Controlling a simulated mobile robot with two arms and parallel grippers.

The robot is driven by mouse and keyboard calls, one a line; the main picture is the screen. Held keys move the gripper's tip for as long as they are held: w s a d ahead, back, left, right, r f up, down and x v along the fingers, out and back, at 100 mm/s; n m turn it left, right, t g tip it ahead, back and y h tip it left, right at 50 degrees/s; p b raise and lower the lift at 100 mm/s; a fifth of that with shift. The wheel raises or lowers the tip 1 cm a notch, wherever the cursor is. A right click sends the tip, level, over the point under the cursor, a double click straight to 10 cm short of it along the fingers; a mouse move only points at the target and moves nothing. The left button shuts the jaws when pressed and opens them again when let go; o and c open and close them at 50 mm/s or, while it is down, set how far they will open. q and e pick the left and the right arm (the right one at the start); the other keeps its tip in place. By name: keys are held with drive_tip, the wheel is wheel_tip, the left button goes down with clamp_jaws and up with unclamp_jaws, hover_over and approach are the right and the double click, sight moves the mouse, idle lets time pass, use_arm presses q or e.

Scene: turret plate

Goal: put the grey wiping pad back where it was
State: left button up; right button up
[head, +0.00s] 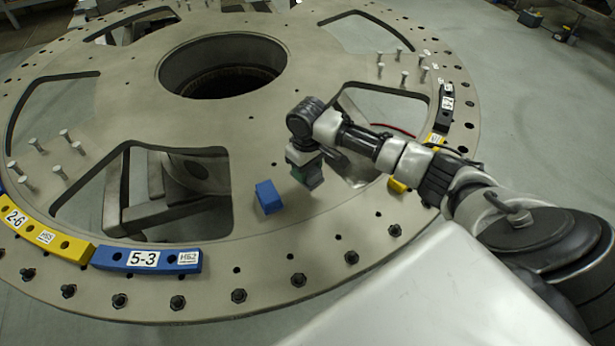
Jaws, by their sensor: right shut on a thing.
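My right gripper (304,158) reaches in from the right and points down over the turret plate (245,140). It is shut on the small dark grey wiping pad (309,176). The pad's upper part is hidden by the gripper. The pad is just above or on the plate, between two cut-outs; I cannot tell whether it touches. My left gripper is not in view.
A blue block (268,197) stands on the plate just left of the pad. A blue segment marked 5-3 (147,259) and a yellow segment marked 2-6 (48,236) lie along the rim. Upright bolts (404,78) stand at the upper right. The large central hole is open.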

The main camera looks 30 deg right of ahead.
wheel_tip(320, 180, down, 4)
drive_tip(key=shift+r+p, duration=0.25)
drive_tip(key=shift+p, duration=0.05)
drive_tip(key=shift+f, duration=0.15)
drive_tip(key=o, duration=0.8)
drive_tip(key=shift+f, duration=0.1)
drive_tip(key=shift+o, duration=0.2)
wheel_tip(320, 180, up, 12)
drive_tip(key=shift+r+b, duration=0.15)
drive_tip(key=shift+b, duration=0.75)
